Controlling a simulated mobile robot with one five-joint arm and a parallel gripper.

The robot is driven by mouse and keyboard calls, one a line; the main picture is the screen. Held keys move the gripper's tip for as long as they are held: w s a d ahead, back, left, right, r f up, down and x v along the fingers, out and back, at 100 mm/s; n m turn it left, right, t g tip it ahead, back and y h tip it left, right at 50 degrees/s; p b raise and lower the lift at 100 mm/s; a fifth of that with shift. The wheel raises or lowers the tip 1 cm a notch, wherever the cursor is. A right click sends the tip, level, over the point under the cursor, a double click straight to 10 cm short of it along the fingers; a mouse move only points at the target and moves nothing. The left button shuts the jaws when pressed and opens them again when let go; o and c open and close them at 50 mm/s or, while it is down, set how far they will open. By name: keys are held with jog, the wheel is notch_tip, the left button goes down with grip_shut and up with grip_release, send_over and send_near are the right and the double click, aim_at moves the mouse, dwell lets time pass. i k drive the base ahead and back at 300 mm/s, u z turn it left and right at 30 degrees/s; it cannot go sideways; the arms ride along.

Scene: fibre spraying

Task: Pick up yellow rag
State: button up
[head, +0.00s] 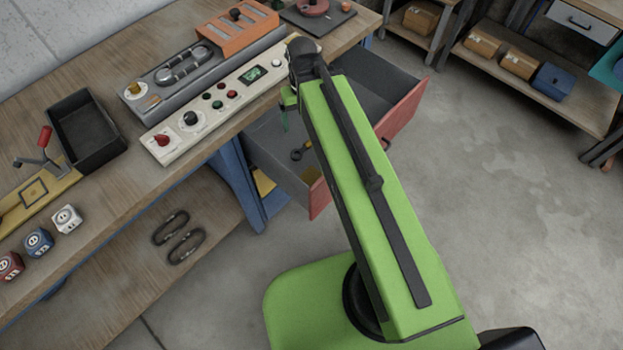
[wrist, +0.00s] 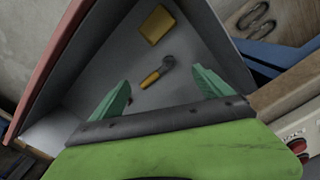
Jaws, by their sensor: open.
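The yellow rag (wrist: 157,25) lies flat on the floor of an open grey drawer (wrist: 105,50), at the top of the wrist view. In the head view a small yellow patch in the drawer (head: 310,174), left of my arm, appears to be the rag, partly hidden. My gripper (wrist: 161,80) has its two teal fingers spread wide, with nothing held between them. It is above the drawer and apart from the rag. In the head view my gripper (head: 287,106) shows only in part at the end of my green arm.
A tool with a yellow handle (wrist: 150,79) lies in the drawer between my fingers and the rag. The drawer's red front (head: 405,115) and grey walls bound the space. The workbench (head: 100,160) with a control panel (head: 215,105) stands alongside. Open floor lies right.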

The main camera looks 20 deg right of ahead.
aim_at(310, 175)
jog(key=u, duration=0.55)
jog(key=k, duration=0.9)
jog(key=u, duration=0.6)
jog(key=k, duration=0.45)
jog(key=u, duration=0.4)
jog(key=i, duration=0.65)
jog(key=u, duration=0.15)
jog(key=k, duration=0.85)
jog(key=z, duration=0.15)
jog(key=i, duration=1.35)
jog(key=u, duration=0.05)
